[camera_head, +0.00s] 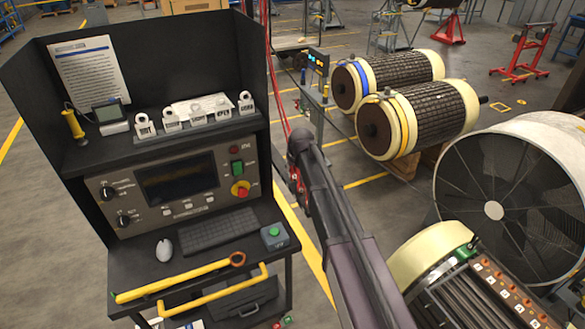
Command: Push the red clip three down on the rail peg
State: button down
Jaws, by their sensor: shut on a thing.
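My arm rises from the bottom centre, and its dark end joint (300,140) is in front of the aisle floor. I do not see my gripper's fingers, nor anything held between them. Small red and dark parts (296,184) show beside the arm, too small to tell what they are. A row of orange-red pieces (500,287) with small markings sits along the machine part at the lower right. I cannot tell whether any is red clip three. I cannot make out the rail peg.
Banded rotors (436,114) and a large fan (520,185) stand right. Red cables (270,75) hang behind the console.

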jog(key=shift+f, duration=0.3)
jog(key=shift+c, duration=1.5)
grip_release()
jog(key=shift+r, duration=0.15)
